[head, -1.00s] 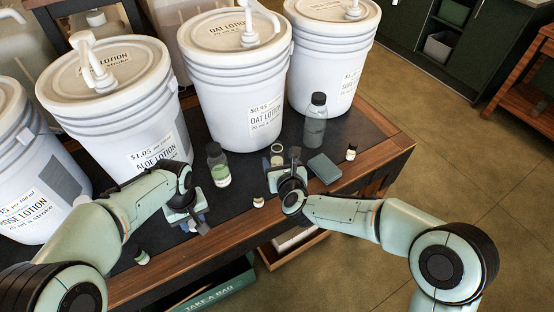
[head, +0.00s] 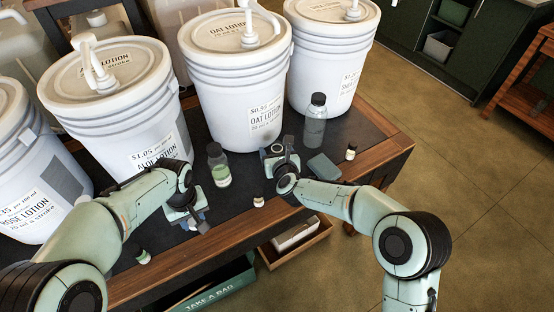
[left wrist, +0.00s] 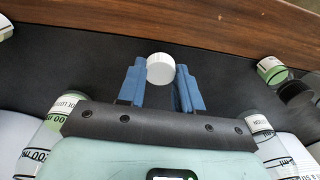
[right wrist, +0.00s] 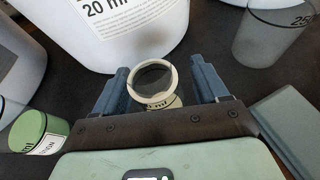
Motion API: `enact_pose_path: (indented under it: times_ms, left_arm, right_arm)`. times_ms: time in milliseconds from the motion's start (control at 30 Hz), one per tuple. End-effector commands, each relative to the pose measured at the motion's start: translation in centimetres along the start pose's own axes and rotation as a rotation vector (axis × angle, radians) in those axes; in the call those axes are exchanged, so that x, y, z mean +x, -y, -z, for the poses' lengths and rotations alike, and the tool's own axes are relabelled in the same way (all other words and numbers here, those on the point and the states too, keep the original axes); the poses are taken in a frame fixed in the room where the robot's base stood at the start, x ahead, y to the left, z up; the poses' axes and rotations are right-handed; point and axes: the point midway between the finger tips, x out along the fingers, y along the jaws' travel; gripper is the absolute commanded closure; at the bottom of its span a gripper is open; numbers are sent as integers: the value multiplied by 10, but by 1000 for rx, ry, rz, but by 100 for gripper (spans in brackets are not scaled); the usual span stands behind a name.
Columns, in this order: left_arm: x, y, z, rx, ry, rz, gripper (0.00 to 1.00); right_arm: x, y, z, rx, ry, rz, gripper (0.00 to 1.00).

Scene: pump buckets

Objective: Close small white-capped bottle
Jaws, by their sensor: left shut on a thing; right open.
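A small round white cap (left wrist: 160,70) sits between the blue fingers of my left gripper (head: 195,221), which is shut on it over the front part of the table. The cap is hard to make out in the head view. A small uncapped bottle (right wrist: 152,88) with a pale round rim and open mouth stands between the spread fingers of my right gripper (right wrist: 158,66). The right gripper is open, its fingers on either side of the bottle; a gap shows at each side. In the head view my right gripper (head: 279,150) largely hides this bottle.
A green-filled bottle (head: 218,165) stands between the grippers. Small bottles (head: 259,201) (head: 142,257) stand near the front edge. Large lotion buckets (head: 240,85) line the back.

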Motion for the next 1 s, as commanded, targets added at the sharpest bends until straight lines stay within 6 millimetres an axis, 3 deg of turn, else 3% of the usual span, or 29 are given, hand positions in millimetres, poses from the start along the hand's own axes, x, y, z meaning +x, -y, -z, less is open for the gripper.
enact_pose_path:
  times_ms: [267, 467, 767, 1000]
  left_arm:
    - [0, 0, 0, 0, 0, 0, 93]
    - [0, 0, 0, 0, 0, 0, 93]
    - [0, 0, 0, 0, 0, 0, 93]
    - [-6, 0, 0, 0, -2, -1, 93]
  right_arm:
    - [0, 0, 0, 0, 0, -1, 27]
    - [0, 0, 0, 0, 0, -1, 84]
    - [-1, 0, -1, 0, 1, 0, 84]
    - [-8, 0, -20, 1, 3, 0, 84]
